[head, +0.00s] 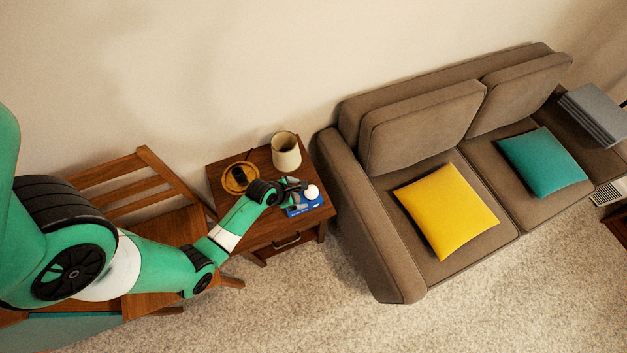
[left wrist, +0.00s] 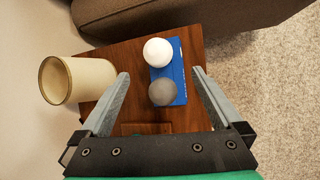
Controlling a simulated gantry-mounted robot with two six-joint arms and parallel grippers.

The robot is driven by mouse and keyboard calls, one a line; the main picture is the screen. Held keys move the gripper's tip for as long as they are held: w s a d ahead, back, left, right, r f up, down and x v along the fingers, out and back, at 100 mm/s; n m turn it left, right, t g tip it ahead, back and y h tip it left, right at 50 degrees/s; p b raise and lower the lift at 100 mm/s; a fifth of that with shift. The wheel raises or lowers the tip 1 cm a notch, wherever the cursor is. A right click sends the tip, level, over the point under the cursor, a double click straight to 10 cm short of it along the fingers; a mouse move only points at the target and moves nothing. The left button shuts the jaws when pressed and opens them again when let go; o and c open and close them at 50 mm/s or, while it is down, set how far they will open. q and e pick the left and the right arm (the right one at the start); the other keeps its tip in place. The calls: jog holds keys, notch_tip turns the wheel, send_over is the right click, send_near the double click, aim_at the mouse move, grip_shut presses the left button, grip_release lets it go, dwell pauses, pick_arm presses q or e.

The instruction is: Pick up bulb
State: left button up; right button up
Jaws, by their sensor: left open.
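The white round bulb (head: 311,191) is on a blue box (head: 298,211) on the small wooden side table. In the left wrist view the bulb (left wrist: 157,52) shows at the far end of the blue box (left wrist: 180,76). A grey round shape (left wrist: 162,92) shows nearer; I cannot tell whether it is an object or a shadow. My left gripper (head: 297,189) is open just left of the bulb. In the left wrist view its fingers (left wrist: 162,73) spread either side of the box, with the bulb slightly beyond the tips. My right gripper is not in view.
A cream cup or lampshade-like vessel (head: 286,152) stands at the back of the side table (head: 262,222); it shows left of the fingers in the left wrist view (left wrist: 74,80). A yellow dish (head: 238,178) holds dark items. A brown sofa (head: 372,240) stands close on the right, a wooden chair (head: 150,178) left.

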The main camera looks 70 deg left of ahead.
aim_at(309, 192)
pick_arm(q)
jog(key=b+x, duration=0.4)
jog(key=x, duration=0.1)
jog(key=shift+w+f+b, duration=0.1)
jog(key=shift+f+b, duration=0.3)
jog(key=shift+w+a+f, duration=0.15)
jog(key=shift+w+f, duration=0.15)
jog(key=shift+w, duration=0.05)
jog(key=b+x, duration=0.4)
jog(key=x, duration=0.1)
jog(key=shift+a, duration=0.2)
jog(key=c, duration=1.4)
jog(key=shift+r, duration=0.15)
